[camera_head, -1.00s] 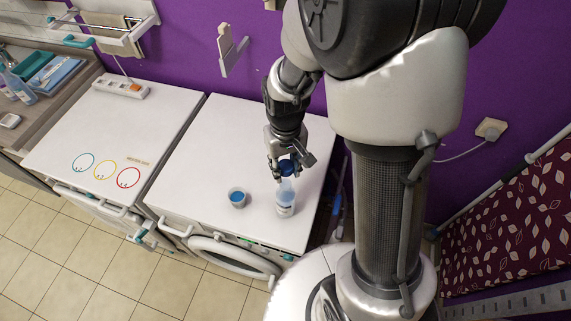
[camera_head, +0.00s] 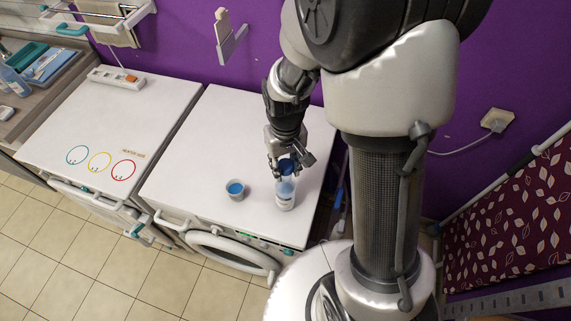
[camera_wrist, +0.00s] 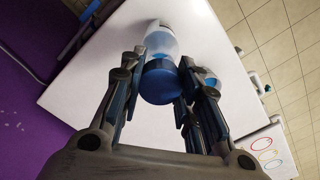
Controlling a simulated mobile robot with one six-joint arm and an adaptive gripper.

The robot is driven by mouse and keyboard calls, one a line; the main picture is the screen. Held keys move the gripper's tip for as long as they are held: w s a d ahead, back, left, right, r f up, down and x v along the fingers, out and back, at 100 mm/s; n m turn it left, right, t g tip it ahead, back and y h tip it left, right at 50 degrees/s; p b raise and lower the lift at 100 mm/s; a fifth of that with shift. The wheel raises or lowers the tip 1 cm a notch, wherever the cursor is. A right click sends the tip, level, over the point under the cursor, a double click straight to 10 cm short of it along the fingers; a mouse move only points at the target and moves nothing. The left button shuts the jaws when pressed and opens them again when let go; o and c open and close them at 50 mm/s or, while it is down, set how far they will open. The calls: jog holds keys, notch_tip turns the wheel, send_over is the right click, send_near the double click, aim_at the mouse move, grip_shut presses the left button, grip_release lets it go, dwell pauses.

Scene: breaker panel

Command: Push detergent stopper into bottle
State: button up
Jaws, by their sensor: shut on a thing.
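The detergent bottle (camera_head: 285,194) is clear with a white label and stands upright on the right-hand white machine. The blue stopper (camera_head: 286,167) is at the bottle's mouth, in line with its neck. In the wrist view the stopper (camera_wrist: 159,82) lies between my fingers with the bottle (camera_wrist: 162,42) beyond it. My gripper (camera_head: 283,163) points down from above and is shut on the stopper; it also shows in the wrist view (camera_wrist: 158,98). I cannot tell how deep the stopper sits, as the fingers partly cover the neck.
A small cup with blue liquid (camera_head: 236,189) stands left of the bottle on the machine top (camera_head: 215,140). A second white machine (camera_head: 105,125) with coloured rings and a power strip (camera_head: 117,77) is further left. The machine's front edge is close to the bottle.

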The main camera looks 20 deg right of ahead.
jog(key=shift+f+b, duration=1)
jog(key=shift+f, duration=0.3)
jog(key=o, duration=1.2)
notch_tip(320, 180, up, 8)
jog(key=p, duration=0.6)
dwell(0.8)
